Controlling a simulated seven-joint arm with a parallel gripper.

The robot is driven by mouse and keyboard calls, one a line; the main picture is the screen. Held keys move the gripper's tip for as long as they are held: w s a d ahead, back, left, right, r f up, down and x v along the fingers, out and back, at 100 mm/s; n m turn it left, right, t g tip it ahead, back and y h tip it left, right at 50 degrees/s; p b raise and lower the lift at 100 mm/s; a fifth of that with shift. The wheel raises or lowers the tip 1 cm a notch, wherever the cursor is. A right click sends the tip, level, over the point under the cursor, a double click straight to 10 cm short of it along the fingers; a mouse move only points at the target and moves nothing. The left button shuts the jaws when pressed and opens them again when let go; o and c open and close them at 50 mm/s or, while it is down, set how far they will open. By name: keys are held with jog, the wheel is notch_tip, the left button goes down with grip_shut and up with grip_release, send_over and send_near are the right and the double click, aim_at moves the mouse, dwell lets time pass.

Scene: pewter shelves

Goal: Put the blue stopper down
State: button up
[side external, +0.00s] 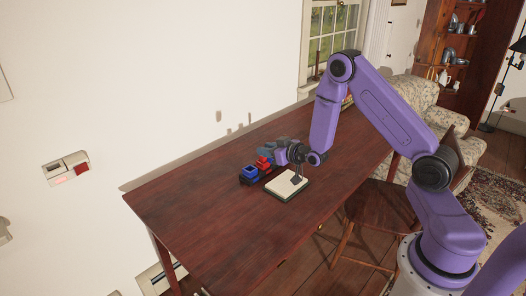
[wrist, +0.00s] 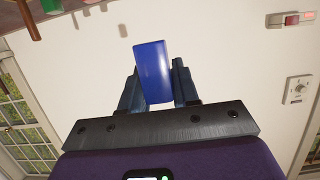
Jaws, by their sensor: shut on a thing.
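The blue stopper (wrist: 153,73) is a plain blue block between the two dark fingers of my gripper (wrist: 155,88) in the wrist view. The gripper is shut on it, and the stopper extends beyond the fingertips. In the side view my gripper (side external: 268,152) is small and points left, low over the table near a red piece and a blue piece. I cannot clearly separate the held stopper from the fingers there. How high the stopper is above the table cannot be told.
On the wooden table (side external: 215,205) a blue piece (side external: 250,172) and a red piece (side external: 263,162) stand close together on a dark base. A cream-topped block (side external: 287,187) with a dark upright lies to their right. The table's near left is clear. A white wall (side external: 150,90) stands behind.

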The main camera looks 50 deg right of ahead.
jog(key=s+a+r, duration=0.4)
jog(key=s+a, duration=0.6)
jog(key=shift+s+a+r, duration=0.25)
jog(key=shift+a+r, duration=0.05)
jog(key=shift+a, duration=0.05)
jog(key=shift+w, duration=0.1)
jog(key=w+d+f, duration=0.1)
jog(key=w+d, duration=0.2)
jog(key=w+d+f, duration=0.1)
jog(key=w+d, duration=0.2)
jog(key=w+d+f, duration=0.2)
jog(key=w+d, duration=0.1)
jog(key=shift+w+d, duration=0.2)
jog(key=shift+d, duration=0.2)
jog(key=shift+w+d+f, duration=0.15)
jog(key=shift+w+d, duration=0.05)
jog(key=shift+d, duration=0.2)
